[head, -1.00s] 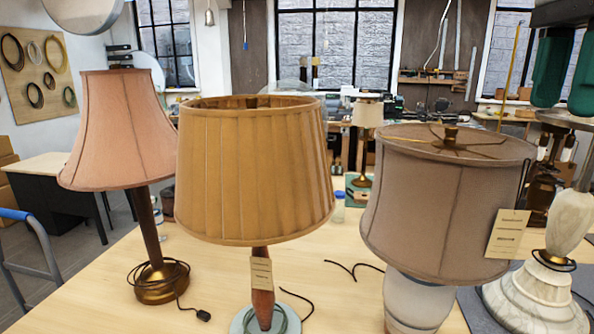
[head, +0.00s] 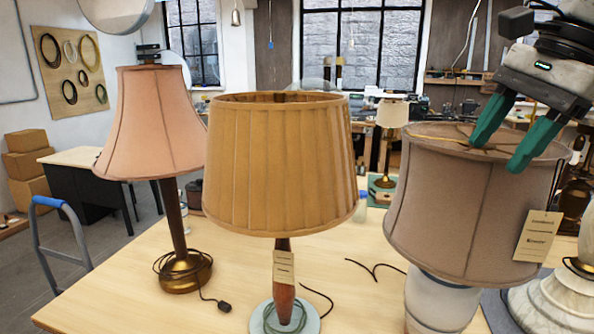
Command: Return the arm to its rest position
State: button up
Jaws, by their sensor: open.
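My gripper (head: 503,146) is at the upper right of the head view. Its two green fingers are spread apart and point down and to the left, with nothing between them. The fingers overlap the top of the taupe drum shade (head: 470,205) in the picture; I cannot tell whether they touch it. Part of that shade's top frame is hidden behind the fingers.
Lamps stand on the wooden table (head: 130,290): a pink-shaded lamp (head: 150,125), a mustard pleated lamp (head: 275,170) and a marble base (head: 545,300) at right. A plug cord (head: 224,307) lies at front left. Floor at left is open beside a blue-topped rail (head: 48,201).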

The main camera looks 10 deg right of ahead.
jog(key=w+a+f+n+t+y+b, duration=0.1)
jog(key=w+a+f+n, duration=0.15)
jog(key=f, duration=0.65)
jog(key=w+a+f+n+t+y, duration=0.15)
jog(key=a+f, duration=0.25)
jog(key=f, duration=0.5)
jog(key=w+a+f+n+t+y+b, duration=0.1)
jog(key=w+a+f+n+y, duration=0.15)
jog(key=f, duration=0.65)
jog(key=s+a+f+n+h, duration=0.1)
jog(key=s+f, duration=0.2)
jog(key=f, duration=0.3)
jog(key=s+f+n+g+h, duration=0.1)
jog(key=s+f, duration=0.2)
jog(key=f, duration=0.4)
jog(key=s+a+f+n, duration=0.1)
jog(key=s+f, duration=0.2)
jog(key=f, duration=0.3)
jog(key=s+d+f+n+g+h, duration=0.1)
jog(key=s+d+f+h, duration=0.1)
jog(key=s+f, duration=0.3)
jog(key=s+d+f+n+g+h+b, duration=0.1)
jog(key=s+f, duration=0.4)
jog(key=s, duration=0.7)
jog(key=s+d+f+n+g+h, duration=0.2)
jog(key=s+f, duration=0.3)
jog(key=s, duration=0.3)
jog(key=shift+s+d+n+h, duration=0.2)
jog(key=shift+d+n+h, duration=0.4)
jog(key=shift+d, duration=0.3)
